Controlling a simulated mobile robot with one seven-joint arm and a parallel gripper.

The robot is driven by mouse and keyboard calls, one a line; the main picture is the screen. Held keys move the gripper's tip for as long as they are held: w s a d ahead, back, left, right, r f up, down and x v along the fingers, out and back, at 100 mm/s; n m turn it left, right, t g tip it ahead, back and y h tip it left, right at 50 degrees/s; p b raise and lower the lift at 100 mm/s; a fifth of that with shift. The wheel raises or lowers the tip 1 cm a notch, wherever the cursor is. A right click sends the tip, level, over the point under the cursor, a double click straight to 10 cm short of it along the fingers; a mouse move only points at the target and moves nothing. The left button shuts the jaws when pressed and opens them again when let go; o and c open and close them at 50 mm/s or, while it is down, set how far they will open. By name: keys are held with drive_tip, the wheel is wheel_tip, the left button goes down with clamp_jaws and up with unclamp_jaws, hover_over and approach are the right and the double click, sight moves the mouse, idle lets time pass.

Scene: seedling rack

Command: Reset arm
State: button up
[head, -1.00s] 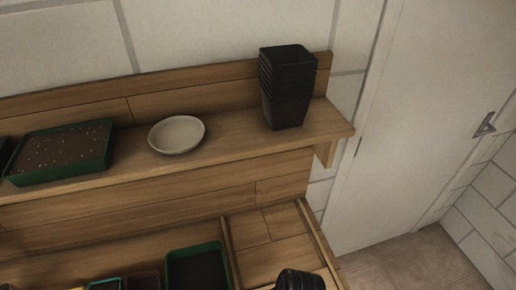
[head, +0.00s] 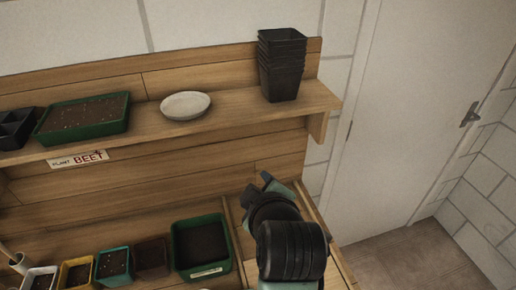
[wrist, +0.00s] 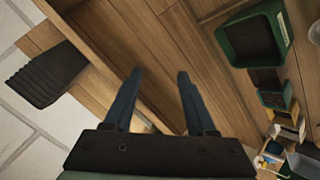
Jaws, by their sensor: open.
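My gripper (head: 262,184) is in the head view at the lower middle, over the right end of the wooden bench. In the wrist view my gripper (wrist: 158,75) shows two blue-grey fingers spread apart with nothing between them. Bare wooden boards lie beyond the fingertips. In the head view the dark wrist and arm hide part of the bench's right end.
The shelf (head: 228,118) holds a black pot stack (head: 281,65), a pale dish (head: 186,105) and a green seed tray (head: 84,117). On the bench stand a green soil tray (head: 201,243) and several small pots, including a teal one (head: 113,265). A white door (head: 420,110) is at right.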

wheel_tip(320, 180, up, 14)
drive_tip(key=w+m+t+b, duration=0.1)
drive_tip(key=w+m+t, duration=0.1)
drive_tip(key=m+t, duration=0.25)
drive_tip(key=s+r+m+t+h+b, duration=0.1)
drive_tip(key=s+r+m+t, duration=0.2)
drive_tip(key=r, duration=0.9)
drive_tip(key=s+r+m+t+h+b, duration=0.1)
drive_tip(key=s+r+m+t, duration=0.3)
drive_tip(key=s+r+t, duration=0.5)
wheel_tip(320, 180, up, 4)
drive_tip(key=shift+s+f, duration=0.1)
drive_tip(key=shift+s, duration=1.1)
drive_tip(key=shift+m, duration=0.25)
drive_tip(key=shift+c, duration=0.6)
